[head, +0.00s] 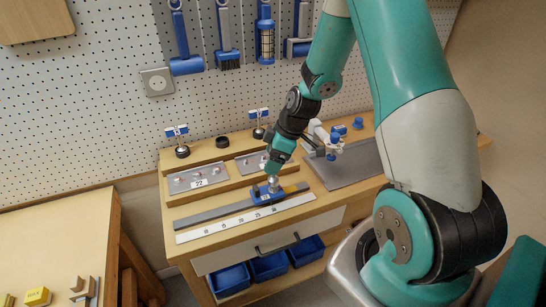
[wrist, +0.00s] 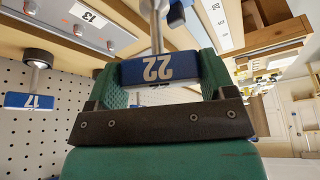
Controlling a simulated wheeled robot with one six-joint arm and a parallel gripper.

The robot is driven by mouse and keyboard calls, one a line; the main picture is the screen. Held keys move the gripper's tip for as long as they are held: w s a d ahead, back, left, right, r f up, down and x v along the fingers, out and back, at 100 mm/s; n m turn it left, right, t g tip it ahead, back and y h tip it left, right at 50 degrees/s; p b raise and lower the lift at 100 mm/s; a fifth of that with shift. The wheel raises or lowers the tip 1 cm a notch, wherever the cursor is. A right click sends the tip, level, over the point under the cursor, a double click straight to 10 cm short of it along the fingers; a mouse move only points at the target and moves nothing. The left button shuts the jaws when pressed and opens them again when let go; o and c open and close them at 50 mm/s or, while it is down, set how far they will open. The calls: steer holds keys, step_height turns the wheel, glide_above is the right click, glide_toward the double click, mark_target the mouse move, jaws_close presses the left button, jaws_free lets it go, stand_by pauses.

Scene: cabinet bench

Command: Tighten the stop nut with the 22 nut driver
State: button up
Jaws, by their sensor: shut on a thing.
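My gripper (head: 277,160) is shut on the blue handle of the 22 nut driver, whose upside-down label (wrist: 158,68) shows between the jaws in the wrist view. The driver's metal shaft (wrist: 156,38) points away from the jaws. In the head view its metal end (head: 273,183) is down at the blue stop block (head: 258,198) on the grey rail (head: 210,213). Part of the blue block also shows in the wrist view (wrist: 177,15). The stop nut is hidden by the driver; I cannot tell whether the socket is seated on it.
Two other blue-handled drivers (head: 177,131) (head: 259,113) stand in holders behind, beside an empty black ring (head: 222,142). Grey plates with fasteners (head: 185,181) lie in front of them. A white scale (head: 245,218) runs before the rail. A white-and-blue clamp (head: 326,140) is right of the arm.

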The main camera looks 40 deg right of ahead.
steer(key=shift+f+b, duration=1.2)
steer(key=shift+f, duration=0.05)
stand_by(1.1)
steer(key=shift+m+t+h, duration=0.4)
steer(key=shift+m, duration=1)
steer(key=shift+m+h, duration=0.5)
steer(key=shift+m, duration=0.9)
steer(key=shift+a+m+h+b, duration=0.1)
steer(key=shift+m+h+b, duration=0.2)
steer(key=shift+m, duration=0.5)
steer(key=shift+m+t, duration=0.4)
steer(key=shift+m, duration=0.2)
